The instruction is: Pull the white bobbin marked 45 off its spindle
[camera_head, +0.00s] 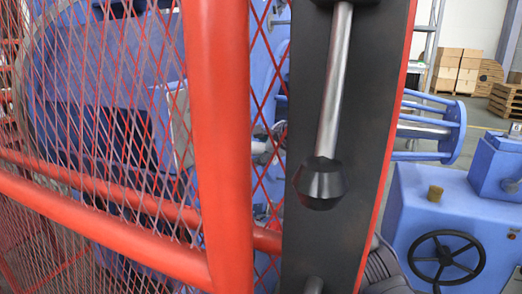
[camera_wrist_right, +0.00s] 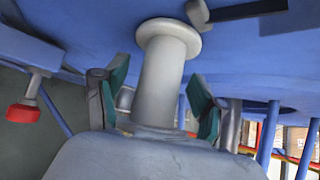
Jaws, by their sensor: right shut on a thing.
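A white bobbin (camera_wrist_right: 160,75) with a round flange shows in the right wrist view, standing out from a blue machine surface. No number on it can be read from this angle. My right gripper (camera_wrist_right: 158,98) has its green-padded fingers on either side of the bobbin's barrel and is shut on it. The spindle cannot be told apart from the bobbin here. In the head view the bobbin cannot be made out, as a red mesh guard (camera_head: 225,130) and a dark panel (camera_head: 300,240) block much of the machine. My left gripper is not in view.
The dark panel carries a steel handle with a black knob (camera_head: 320,184), close in front of the head camera. A blue machine box with a black handwheel (camera_head: 446,257) stands at right. Cardboard boxes (camera_head: 458,68) are far behind. A red knob (camera_wrist_right: 22,113) is left in the wrist view.

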